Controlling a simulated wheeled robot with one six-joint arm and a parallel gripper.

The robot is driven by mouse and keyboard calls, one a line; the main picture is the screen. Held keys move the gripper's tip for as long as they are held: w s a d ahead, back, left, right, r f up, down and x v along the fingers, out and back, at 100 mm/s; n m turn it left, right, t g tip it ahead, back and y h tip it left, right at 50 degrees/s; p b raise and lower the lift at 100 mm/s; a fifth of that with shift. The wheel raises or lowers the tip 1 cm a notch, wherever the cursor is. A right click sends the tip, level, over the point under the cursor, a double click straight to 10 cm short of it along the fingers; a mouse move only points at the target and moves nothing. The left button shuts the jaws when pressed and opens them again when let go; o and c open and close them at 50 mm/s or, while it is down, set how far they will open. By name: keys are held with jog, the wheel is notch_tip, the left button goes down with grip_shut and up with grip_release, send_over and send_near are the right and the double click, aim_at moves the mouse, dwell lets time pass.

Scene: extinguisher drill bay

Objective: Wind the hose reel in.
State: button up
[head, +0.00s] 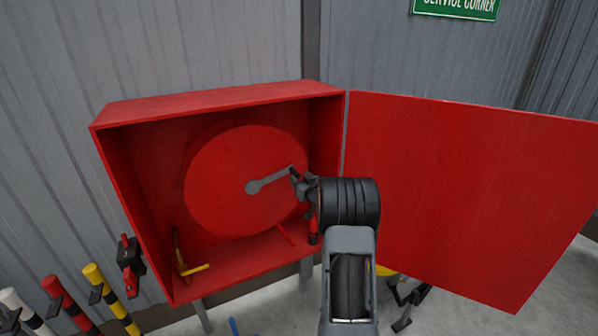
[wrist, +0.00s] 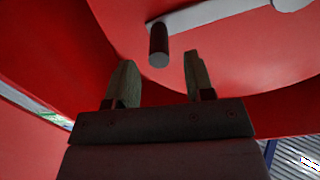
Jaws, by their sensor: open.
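The hose reel (head: 225,190) is a large red disc inside an open red cabinet. A grey crank (head: 268,182) runs from its hub up to the right. My gripper (head: 298,180) is at the crank's outer end. In the wrist view, the grey crank arm (wrist: 212,14) carries a dark round handle (wrist: 158,42). My open gripper (wrist: 159,60) has one finger on each side of the handle's line, with the handle near the fingertips. I cannot tell how deep it sits between them. A short red hose piece (head: 286,235) shows below the disc.
The cabinet door (head: 460,190) stands wide open on the right. A yellow T-shaped tool (head: 186,265) is at the cabinet's lower left. Striped posts (head: 108,296) stand at the lower left. A green sign (head: 455,8) hangs on the wall above.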

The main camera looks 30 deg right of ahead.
aim_at(298, 176)
jog(key=shift+w+d+p, duration=0.15)
jog(key=shift+w, duration=0.9)
jog(key=shift+w+d+p, duration=0.1)
jog(key=shift+w+p, duration=0.05)
jog(key=shift+w, duration=0.85)
jog(key=shift+c, duration=0.2)
grip_shut()
